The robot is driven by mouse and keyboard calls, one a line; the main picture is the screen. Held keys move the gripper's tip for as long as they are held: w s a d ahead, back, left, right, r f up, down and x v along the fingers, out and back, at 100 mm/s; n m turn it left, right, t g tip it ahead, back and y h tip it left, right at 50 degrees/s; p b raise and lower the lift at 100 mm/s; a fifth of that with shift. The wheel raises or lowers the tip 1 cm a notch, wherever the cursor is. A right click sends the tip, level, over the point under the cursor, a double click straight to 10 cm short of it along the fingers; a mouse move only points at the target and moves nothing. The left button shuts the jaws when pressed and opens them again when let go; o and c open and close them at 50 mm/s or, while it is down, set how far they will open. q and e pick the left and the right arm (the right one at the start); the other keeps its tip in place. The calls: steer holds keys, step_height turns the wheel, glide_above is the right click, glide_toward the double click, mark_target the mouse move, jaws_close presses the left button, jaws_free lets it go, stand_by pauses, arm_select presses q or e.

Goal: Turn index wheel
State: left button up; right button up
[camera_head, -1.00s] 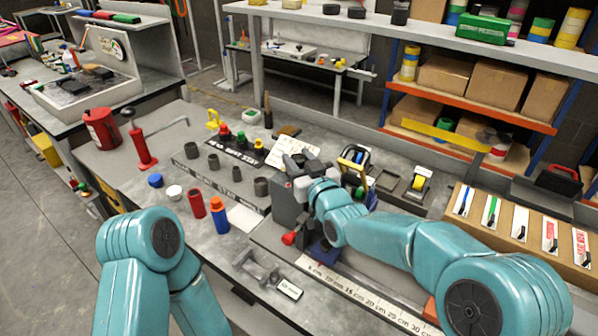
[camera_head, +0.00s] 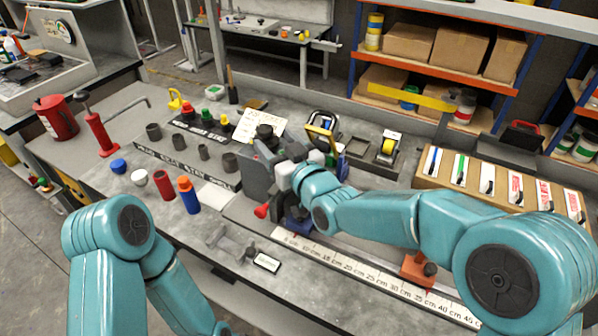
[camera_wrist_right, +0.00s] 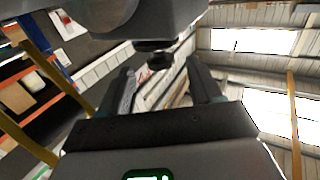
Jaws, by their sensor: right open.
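A grey machine (camera_head: 258,175) with a dark round top (camera_head: 265,133) and a red knob (camera_head: 261,211) stands at the left end of the ruler. I cannot tell which of its parts is the index wheel. My right gripper (camera_head: 290,172) is close against the machine's right side and partly hidden by my arm. In the right wrist view my right gripper (camera_wrist_right: 165,90) has its two fingers spread, with nothing held between them. A dark knob-like part (camera_wrist_right: 155,56) hangs under a grey body just beyond the fingertips. My left arm shows at lower left, but its gripper is out of frame.
A long ruler (camera_head: 350,270) with an orange block (camera_head: 418,268) lies to the right. A box with coloured cards (camera_head: 450,178) is at right.

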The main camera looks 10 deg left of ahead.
steer(key=b+v, duration=0.2)
steer(key=v, duration=0.8)
steer(key=shift+s+d, duration=0.25)
steer(key=shift+s, duration=0.1)
steer(key=shift+f, duration=0.1)
